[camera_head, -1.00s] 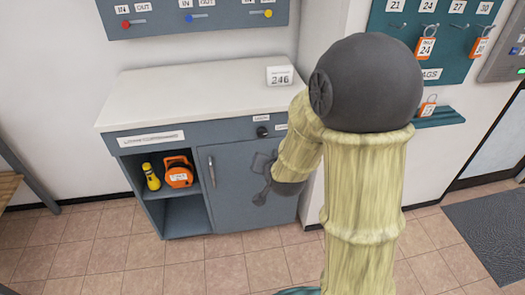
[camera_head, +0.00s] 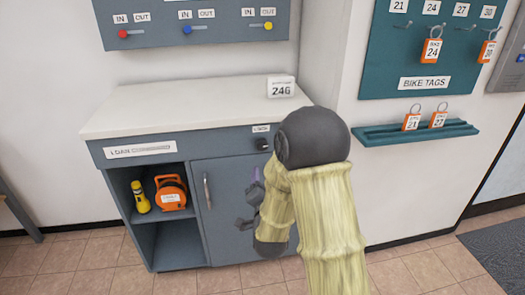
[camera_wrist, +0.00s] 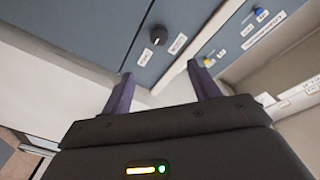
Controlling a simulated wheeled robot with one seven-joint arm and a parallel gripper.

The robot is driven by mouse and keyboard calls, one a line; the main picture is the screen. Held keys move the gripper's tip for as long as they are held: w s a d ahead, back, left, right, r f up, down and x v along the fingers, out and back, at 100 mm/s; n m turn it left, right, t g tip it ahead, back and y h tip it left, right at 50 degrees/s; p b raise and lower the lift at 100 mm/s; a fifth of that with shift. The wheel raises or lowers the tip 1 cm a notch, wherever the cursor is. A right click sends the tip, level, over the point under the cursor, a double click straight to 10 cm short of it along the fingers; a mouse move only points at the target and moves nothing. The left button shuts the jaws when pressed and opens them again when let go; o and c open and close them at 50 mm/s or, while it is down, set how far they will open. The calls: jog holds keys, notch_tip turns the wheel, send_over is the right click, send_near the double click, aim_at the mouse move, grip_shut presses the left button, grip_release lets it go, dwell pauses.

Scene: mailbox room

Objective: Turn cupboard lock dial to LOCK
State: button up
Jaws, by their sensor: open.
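The cupboard lock dial (camera_head: 262,144) is a small black knob on the blue-grey front of the cupboard (camera_head: 230,230), just below the white worktop. A white label (camera_head: 261,128) sits above it. In the wrist view the dial (camera_wrist: 158,35) has a white label on either side, too small to read. My gripper (camera_head: 252,200) is in front of the cupboard door, below the dial, and partly hidden by my arm. In the wrist view its two purple fingers (camera_wrist: 158,82) are apart and empty, with the dial beyond the gap between them.
The cupboard's open left side holds a yellow torch (camera_head: 140,197) and an orange reel-like item (camera_head: 171,192). A door handle (camera_head: 207,190) sticks out left of my gripper. A teal tag shelf (camera_head: 418,132) juts from the right wall. The worktop holds a 246 sign (camera_head: 281,87).

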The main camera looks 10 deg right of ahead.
aim_at(262, 146)
jog(key=w, duration=0.5)
jog(key=w+d, duration=0.1)
jog(key=w, duration=0.5)
jog(key=w+d, duration=0.1)
jog(key=w, duration=0.5)
jog(key=shift+w+d, duration=0.15)
jog(key=shift+d, duration=0.05)
jog(key=shift+b, duration=0.3)
jog(key=c, duration=1)
